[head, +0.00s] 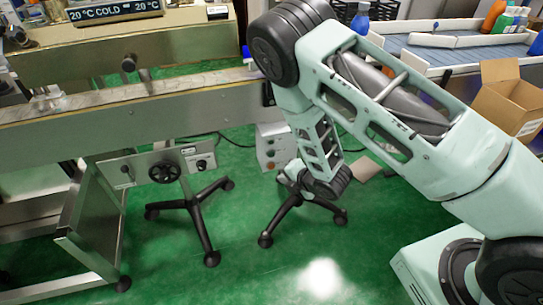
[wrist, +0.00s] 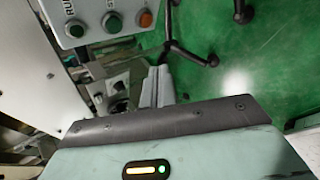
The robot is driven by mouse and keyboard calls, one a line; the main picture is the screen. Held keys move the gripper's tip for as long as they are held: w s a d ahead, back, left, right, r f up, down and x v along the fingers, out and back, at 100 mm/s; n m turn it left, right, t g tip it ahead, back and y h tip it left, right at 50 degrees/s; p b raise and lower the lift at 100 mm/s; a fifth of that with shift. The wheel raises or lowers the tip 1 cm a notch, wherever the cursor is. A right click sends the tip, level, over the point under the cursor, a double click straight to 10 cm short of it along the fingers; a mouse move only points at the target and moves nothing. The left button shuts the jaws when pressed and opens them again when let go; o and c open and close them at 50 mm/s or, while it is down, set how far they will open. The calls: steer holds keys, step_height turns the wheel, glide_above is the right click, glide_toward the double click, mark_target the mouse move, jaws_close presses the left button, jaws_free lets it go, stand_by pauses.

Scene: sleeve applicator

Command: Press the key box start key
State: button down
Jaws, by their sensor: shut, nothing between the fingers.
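The key box (wrist: 92,38) is a pale grey box at the top left of the wrist view. Its face has a left green key (wrist: 76,29), a second green key (wrist: 112,23) and an orange key (wrist: 146,18). The lettering above them is cut off; parts look like "RUN" and "ST". In the head view a small grey box (head: 267,135) with round keys, seemingly the same one, stands behind my forearm, partly hidden. My gripper (wrist: 158,84) is shut and empty. Its fingers appear below the keys in the wrist picture, apart from them.
A control panel with a black handwheel (head: 165,171) hangs under the metal conveyor (head: 130,118) at left. Black castor legs (head: 195,215) stand on the green floor. A cardboard box (head: 507,98) sits at right. The floor in front (head: 250,275) is clear.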

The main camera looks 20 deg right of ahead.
mark_target(271, 154)
steer(key=w, duration=0.7)
steer(key=shift+w+b, duration=0.3)
steer(key=shift+w, duration=0.05)
steer(key=shift+w, duration=0.15)
stand_by(1.6)
steer(key=shift+w, duration=0.25)
